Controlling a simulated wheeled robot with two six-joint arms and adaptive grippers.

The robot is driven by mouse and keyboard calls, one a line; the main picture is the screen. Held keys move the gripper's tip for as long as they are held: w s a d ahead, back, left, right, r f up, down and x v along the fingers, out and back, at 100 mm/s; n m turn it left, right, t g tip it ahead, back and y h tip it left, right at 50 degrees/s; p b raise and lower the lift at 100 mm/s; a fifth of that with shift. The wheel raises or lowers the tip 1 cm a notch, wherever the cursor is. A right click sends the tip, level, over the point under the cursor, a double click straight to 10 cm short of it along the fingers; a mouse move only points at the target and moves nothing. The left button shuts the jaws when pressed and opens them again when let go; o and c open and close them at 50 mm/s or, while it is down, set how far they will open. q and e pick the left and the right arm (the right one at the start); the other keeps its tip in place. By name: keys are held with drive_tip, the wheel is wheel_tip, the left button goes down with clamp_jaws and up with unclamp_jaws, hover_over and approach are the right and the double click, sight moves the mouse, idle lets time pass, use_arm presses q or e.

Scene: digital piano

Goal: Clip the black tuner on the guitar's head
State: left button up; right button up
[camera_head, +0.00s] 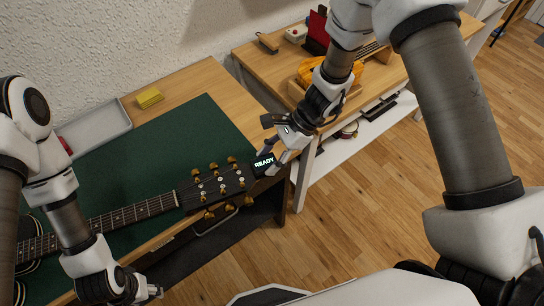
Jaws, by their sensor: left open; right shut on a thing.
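The guitar lies on the green mat (185,135), its body partly cut off at the left and its neck (135,213) pointing right. Its black head (213,188) with several gold tuning pegs reaches the table's right end. The black tuner (264,163), with a lit screen reading "READY", is at the tip of the head. My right gripper (270,158) is shut on the tuner. Whether the tuner's clip grips the head or only overlaps it in view, I cannot tell. My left gripper (152,291) is open and empty at the bottom, near the table's front edge.
A grey tray (97,128) and a yellow block (149,97) lie at the table's back. A second wooden table (262,65) with a red item, an orange item and small boxes stands behind right. Wooden floor (350,210) is open at the right.

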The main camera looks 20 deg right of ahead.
drive_tip(key=shift+s+a+b, duration=0.15)
drive_tip(key=shift+a+b, duration=0.4)
drive_tip(key=shift+a, duration=0.9)
drive_tip(key=o, duration=1.2)
drive_tip(key=shift+r, duration=0.15)
drive_tip(key=shift+d+r+p, duration=0.35)
drive_tip(key=shift+r+p, duration=0.2)
drive_tip(key=shift+p, duration=0.15)
drive_tip(key=shift+p+v, duration=1.4)
drive_tip(key=shift+v, duration=0.35)
drive_tip(key=shift+d+f, duration=0.1)
